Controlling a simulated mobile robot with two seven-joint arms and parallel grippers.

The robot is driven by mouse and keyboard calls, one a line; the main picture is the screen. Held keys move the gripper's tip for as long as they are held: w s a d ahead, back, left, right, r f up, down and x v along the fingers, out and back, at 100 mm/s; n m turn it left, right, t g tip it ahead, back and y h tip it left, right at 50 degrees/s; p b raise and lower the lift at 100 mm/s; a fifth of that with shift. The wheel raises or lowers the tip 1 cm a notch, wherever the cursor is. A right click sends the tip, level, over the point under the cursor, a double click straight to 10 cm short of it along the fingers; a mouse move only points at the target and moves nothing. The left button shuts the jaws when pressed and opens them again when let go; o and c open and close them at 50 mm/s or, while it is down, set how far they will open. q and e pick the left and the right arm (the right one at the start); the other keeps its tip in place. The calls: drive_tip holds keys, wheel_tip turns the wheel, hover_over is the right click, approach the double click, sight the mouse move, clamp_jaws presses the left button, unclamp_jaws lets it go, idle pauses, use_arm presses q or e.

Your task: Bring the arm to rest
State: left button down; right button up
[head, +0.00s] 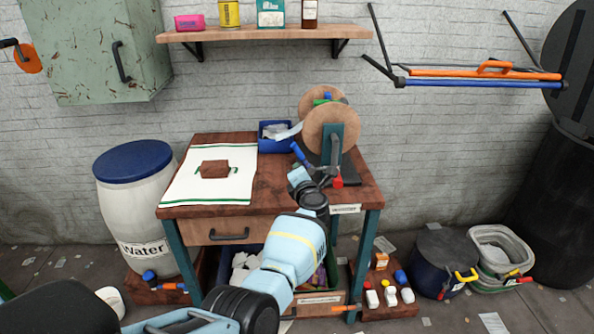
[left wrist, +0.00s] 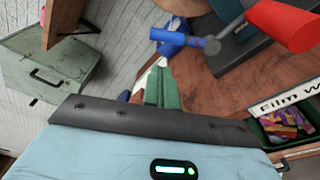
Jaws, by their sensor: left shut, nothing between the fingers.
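My left arm (head: 290,248) reaches up from the bottom of the head view to the front right part of the brown work table (head: 262,190). Its gripper (head: 299,178) is small there, over the table by the crank machine, and its fingertips are hard to make out. It is shut and nothing shows held in it. In the left wrist view, the blue wrist housing fills the bottom. The machine's red knob (left wrist: 283,24) and a blue-handled part (left wrist: 175,41) are close ahead. My right gripper is not in view.
The crank machine (head: 331,133) has round wooden discs. A brown block (head: 214,169) lies on a white towel (head: 180,190). A blue bin (head: 267,145) stands behind. A water barrel (head: 135,205) is left; tubs (head: 500,245) are on the floor at right. A shelf (head: 262,34) hangs above.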

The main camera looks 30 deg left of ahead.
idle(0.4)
use_arm(q)
drive_tip(key=s+d+f+m+t+h, duration=0.1)
drive_tip(key=s+d+f+m+h, duration=0.2)
drive_tip(key=s+f+m, duration=0.5)
drive_tip(key=s+d+f+m+h+p, duration=0.15)
drive_tip(key=s+f+m+h, duration=0.25)
drive_tip(key=s+f+m, duration=0.45)
drive_tip(key=s+d+f+m+t+h, duration=0.1)
drive_tip(key=s+d+f+m+h, duration=0.2)
drive_tip(key=s+f+m, duration=0.5)
drive_tip(key=s+d+m+g+h, duration=0.1)
drive_tip(key=s+d+m+g, duration=0.1)
drive_tip(key=s, duration=0.8)
drive_tip(key=s+d+f+m+g+h, duration=0.1)
drive_tip(key=s+d+m+g, duration=0.1)
drive_tip(key=s, duration=0.9)
drive_tip(key=s+d+f+m+g, duration=0.1)
drive_tip(key=s+d+m+g, duration=0.1)
drive_tip(key=s, duration=0.8)
drive_tip(key=shift+s+d+m+g+h, duration=0.2)
drive_tip(key=shift+d+m+g+h, duration=0.25)
drive_tip(key=shift+m, duration=0.8)
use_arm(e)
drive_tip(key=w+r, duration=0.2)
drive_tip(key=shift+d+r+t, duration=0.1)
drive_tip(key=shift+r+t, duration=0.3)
use_arm(q)
drive_tip(key=shift+d, duration=0.1)
